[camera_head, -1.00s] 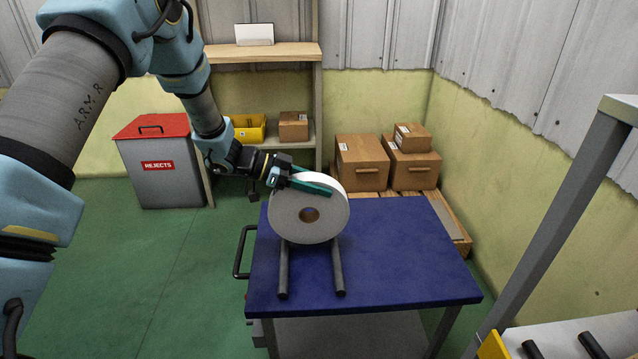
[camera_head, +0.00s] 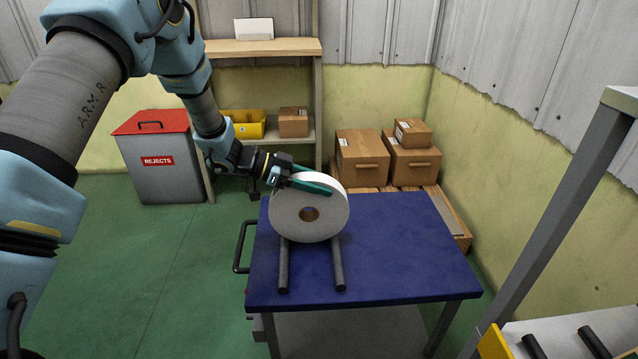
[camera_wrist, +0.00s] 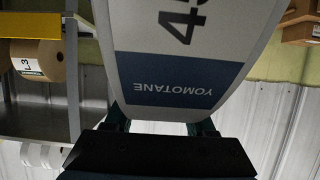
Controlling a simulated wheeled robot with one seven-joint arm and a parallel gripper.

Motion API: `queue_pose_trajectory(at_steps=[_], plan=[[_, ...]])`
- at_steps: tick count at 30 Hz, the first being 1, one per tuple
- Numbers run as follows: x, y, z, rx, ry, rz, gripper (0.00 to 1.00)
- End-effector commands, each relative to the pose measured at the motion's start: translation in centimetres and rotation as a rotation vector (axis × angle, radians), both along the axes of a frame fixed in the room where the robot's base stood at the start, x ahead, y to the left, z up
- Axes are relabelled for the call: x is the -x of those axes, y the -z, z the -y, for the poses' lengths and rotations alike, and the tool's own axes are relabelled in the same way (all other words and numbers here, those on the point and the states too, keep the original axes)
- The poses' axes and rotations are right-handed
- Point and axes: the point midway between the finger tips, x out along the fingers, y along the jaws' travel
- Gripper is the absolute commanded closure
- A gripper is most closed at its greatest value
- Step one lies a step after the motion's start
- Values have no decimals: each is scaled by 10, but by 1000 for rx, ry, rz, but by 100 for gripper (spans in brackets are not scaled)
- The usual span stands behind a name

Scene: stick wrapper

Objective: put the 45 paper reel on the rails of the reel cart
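The white 45 paper reel (camera_head: 287,210) stands upright with its brown core facing the body camera. It is at the back end of the two dark rails (camera_head: 338,265) of the blue-topped reel cart (camera_head: 405,260). Whether it touches the rails cannot be told. My gripper (camera_head: 315,184) is at the reel's upper left, its green fingers across the rim. In the wrist view, the reel's outer side (camera_wrist: 195,60) shows a "45" and an upside-down YOMOTANE label between the fingers, which appear shut on it. The far finger is mostly hidden.
A shelf (camera_head: 262,50) and a red-lidded rejects bin (camera_head: 160,165) stand behind on the left. Cardboard boxes (camera_head: 362,160) sit behind the cart. A grey post (camera_head: 560,215) rises at the right. The cart's right side is bare.

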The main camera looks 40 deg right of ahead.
Motion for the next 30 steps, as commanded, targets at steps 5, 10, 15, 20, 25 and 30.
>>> queue_pose_trajectory(at_steps=[5,10,15,20,25,30], plan=[[0,1,0,-2,1,0,23],[0,1,-1,-3,0,0,15],[0,3,-2,-6,-1,0,15],[-10,-4,-12,-5,-3,2,15],[-29,-18,-35,-3,-4,1,15],[-48,-30,-59,-3,-3,1,15]])
